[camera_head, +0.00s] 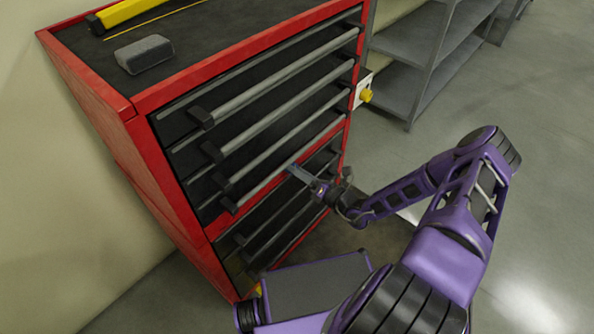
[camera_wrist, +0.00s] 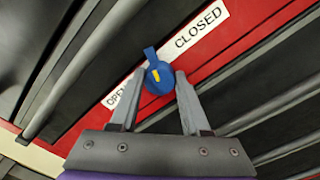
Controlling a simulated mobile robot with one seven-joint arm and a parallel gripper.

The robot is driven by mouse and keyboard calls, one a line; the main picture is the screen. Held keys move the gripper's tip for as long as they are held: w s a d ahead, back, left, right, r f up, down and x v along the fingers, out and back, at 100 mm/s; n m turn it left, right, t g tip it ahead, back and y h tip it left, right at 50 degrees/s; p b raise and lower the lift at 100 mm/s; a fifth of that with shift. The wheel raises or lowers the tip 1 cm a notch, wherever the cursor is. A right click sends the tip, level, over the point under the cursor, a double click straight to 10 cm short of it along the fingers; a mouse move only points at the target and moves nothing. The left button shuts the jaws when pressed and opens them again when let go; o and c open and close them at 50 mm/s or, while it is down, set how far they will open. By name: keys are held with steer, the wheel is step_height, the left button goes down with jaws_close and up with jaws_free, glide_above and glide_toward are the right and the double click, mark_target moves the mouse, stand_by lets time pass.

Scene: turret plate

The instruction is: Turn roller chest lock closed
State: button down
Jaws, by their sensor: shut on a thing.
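The roller chest (camera_head: 165,185) is red with dark drawers and grey bar handles; it stands left of centre in the head view. Its lock is a round blue knob (camera_wrist: 158,82) with a tab and a yellow mark, set on the red strip between two drawer groups. An "OPEN" label (camera_wrist: 118,95) is left of the knob and a "CLOSED" label (camera_wrist: 202,26) is at its upper right. The tab points up in the wrist view, between the labels. My gripper (camera_wrist: 160,75) has one finger on each side of the knob and is shut on it. The head view does not show the knob clearly.
Drawer handles (camera_head: 270,128) stick out above and below the lock. A dark grey block (camera_head: 144,54) and a yellow tool (camera_head: 130,10) lie on the chest top. A grey shelf (camera_head: 412,50) stands behind. Floor at the right is clear.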

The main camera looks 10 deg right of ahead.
steer(key=m, duration=0.5)
stand_by(0.5)
steer(key=shift+c, duration=1.8)
jaws_free()
steer(key=v, duration=1.7)
steer(key=shift+d+b, duration=0.2)
steer(key=shift+b, duration=0.15)
steer(key=shift+s, duration=0.15)
